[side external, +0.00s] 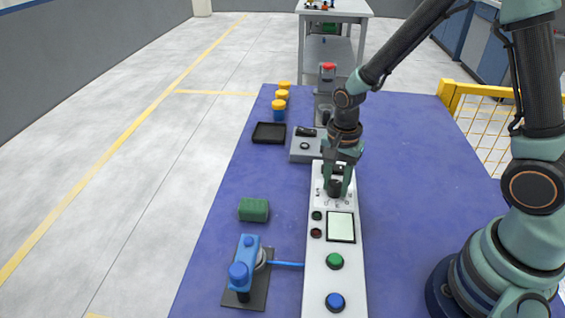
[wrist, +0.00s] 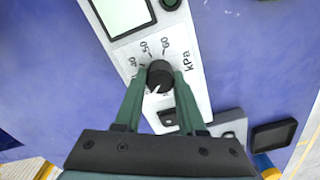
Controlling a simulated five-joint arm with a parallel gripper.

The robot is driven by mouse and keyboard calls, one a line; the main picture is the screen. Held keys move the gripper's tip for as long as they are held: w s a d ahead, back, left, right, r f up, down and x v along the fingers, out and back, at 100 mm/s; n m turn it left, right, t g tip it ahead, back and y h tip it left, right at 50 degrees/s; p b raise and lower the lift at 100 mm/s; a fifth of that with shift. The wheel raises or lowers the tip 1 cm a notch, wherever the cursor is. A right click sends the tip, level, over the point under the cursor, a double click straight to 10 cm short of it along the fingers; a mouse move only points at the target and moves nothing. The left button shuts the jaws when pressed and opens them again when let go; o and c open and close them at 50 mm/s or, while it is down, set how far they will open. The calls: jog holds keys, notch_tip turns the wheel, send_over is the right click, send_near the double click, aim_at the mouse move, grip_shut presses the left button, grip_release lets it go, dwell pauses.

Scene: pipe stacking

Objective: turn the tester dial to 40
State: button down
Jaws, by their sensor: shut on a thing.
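The tester panel (side external: 322,275) is a long pale strip on the blue table. Its black dial (wrist: 160,72) sits between the two green fingers of my gripper (wrist: 158,80) in the wrist view. My gripper is shut on the dial. The printed 40 (wrist: 132,62), 50 and 60 are readable around it, with kPa to the right. A white mark on the dial points toward the lower left in the wrist view, below the 40. The number near that mark is partly hidden. In the side view my gripper (side external: 336,182) reaches down onto the dial, covering much of it.
A pale screen (side external: 341,227), a green button (side external: 335,261) and a blue button (side external: 335,302) are on the panel. A blue device (side external: 243,268), green block (side external: 254,209), black tray (side external: 269,133) and yellow-capped jars (side external: 280,105) stand left.

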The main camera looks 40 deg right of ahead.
aim_at(337, 183)
jog(key=m, duration=0.4)
jog(key=shift+m, duration=0.3)
jog(key=m, duration=0.3)
jog(key=shift+m, duration=0.4)
jog(key=m, duration=0.3)
jog(key=shift+s, duration=0.1)
jog(key=shift+m, duration=2)
jog(key=c, duration=0.5)
grip_release()
jog(key=shift+r, duration=0.1)
notch_tip(337, 183, up, 12)
